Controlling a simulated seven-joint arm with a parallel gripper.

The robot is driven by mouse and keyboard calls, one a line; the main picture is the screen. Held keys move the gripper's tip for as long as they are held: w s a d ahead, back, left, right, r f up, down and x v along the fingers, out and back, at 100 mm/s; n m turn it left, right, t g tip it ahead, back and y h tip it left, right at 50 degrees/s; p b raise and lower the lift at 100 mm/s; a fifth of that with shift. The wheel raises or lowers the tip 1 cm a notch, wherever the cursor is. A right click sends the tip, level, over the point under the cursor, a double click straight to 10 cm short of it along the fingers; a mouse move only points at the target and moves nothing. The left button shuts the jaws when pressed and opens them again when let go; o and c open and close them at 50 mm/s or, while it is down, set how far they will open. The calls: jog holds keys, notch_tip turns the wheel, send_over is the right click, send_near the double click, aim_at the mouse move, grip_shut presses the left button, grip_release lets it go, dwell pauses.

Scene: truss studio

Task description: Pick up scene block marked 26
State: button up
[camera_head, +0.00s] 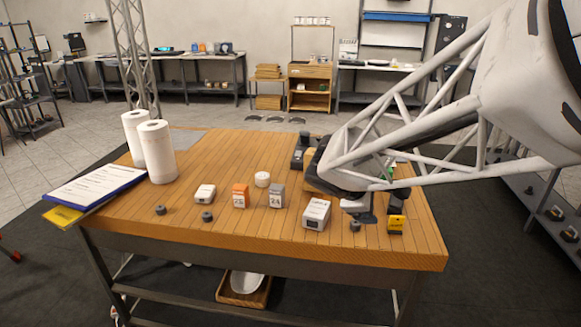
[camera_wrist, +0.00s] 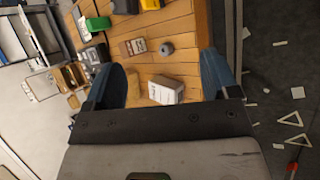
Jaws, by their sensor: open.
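An orange block (camera_head: 240,195) with a white label stands on the wooden table; its number looks like 25 or 26, too small to be sure. A grey block (camera_head: 277,195), seemingly marked 24, stands to its right. My gripper (camera_head: 360,212) is over the table's right part, well right of both blocks. In the wrist view my gripper (camera_wrist: 165,65) is open and empty, with its two blue fingers wide apart. A white labelled box (camera_wrist: 165,90) shows between the fingers, and a brown block with a label (camera_wrist: 133,47) lies beyond; its number is unreadable.
The white box (camera_head: 316,212) and a dark round knob (camera_head: 355,226) are near my gripper. A yellow-and-black block (camera_head: 396,223) is to the right. The table's back middle is fairly clear.

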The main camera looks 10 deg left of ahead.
jog(key=w+a+f+n+t, duration=0.2)
jog(key=w+a+n, duration=0.35)
jog(key=a, duration=0.25)
jog(key=n+t+y, duration=0.5)
jog(key=n+t, duration=0.1)
jog(key=n, duration=0.8)
send_near(238, 194)
jog(key=x, duration=0.4)
jog(key=shift+w+d+f, duration=0.1)
jog(key=shift+w, duration=0.05)
jog(key=shift+w+g, duration=0.1)
jog(key=shift+g, duration=0.2)
jog(key=shift+x, duration=1.25)
jog(key=shift+x, duration=2.6)
